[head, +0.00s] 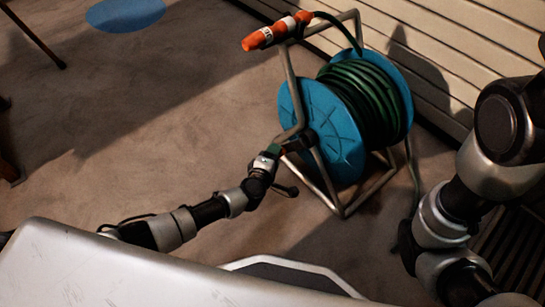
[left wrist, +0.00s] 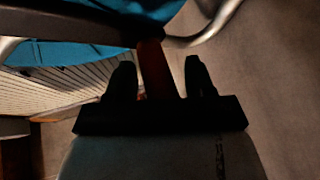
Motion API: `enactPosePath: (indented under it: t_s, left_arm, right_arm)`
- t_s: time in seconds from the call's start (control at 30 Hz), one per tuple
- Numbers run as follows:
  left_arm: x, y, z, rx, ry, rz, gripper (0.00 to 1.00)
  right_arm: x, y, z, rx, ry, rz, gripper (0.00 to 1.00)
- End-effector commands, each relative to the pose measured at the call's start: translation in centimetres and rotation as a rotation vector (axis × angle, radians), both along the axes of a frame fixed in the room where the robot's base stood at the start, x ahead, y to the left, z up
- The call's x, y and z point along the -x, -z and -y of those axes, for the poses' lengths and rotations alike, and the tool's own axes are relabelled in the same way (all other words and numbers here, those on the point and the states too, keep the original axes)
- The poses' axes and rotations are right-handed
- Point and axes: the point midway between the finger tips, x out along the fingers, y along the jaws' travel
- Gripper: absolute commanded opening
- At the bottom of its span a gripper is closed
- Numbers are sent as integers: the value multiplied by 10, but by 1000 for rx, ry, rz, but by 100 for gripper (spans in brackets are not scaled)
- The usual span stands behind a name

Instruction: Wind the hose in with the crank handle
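The hose reel stands upright in the head view, with a blue drum (head: 337,128), a grey tube frame (head: 292,88) and dark green hose (head: 362,92) wound on it. A dark crank (head: 300,141) sits at the drum's near left side. My left gripper (head: 281,148) is at the crank's outer end. In the left wrist view a reddish-brown crank handle (left wrist: 156,68) lies between the two fingers of my left gripper (left wrist: 161,78). A gap shows beside the right-hand finger, so it looks open around the handle. My right gripper is not visible.
An orange and white nozzle (head: 276,32) rests at the top of the frame. A slatted wall (head: 450,50) is close behind the reel. My right arm is at the right. Bare floor (head: 190,120) lies left of the reel, with a blue round patch (head: 125,13) far left.

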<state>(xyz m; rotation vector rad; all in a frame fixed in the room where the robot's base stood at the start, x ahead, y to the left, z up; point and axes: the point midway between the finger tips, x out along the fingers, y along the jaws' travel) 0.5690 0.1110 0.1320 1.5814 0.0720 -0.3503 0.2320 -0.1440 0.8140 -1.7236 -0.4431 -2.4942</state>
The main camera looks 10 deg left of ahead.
Motion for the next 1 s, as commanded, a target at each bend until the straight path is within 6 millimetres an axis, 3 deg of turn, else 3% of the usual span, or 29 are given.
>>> enactPosePath:
  t_s: [0.43, 0.73, 1.0]
  left_arm:
    - [-2, -4, 6, 6, 8, 8, 34]
    - [22, 10, 35, 9, 11, 4, 28]
    - [29, 16, 40, 2, 7, 3, 25]
  right_arm:
    - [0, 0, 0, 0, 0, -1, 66]
    - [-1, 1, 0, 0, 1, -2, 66]
    - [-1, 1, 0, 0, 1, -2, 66]
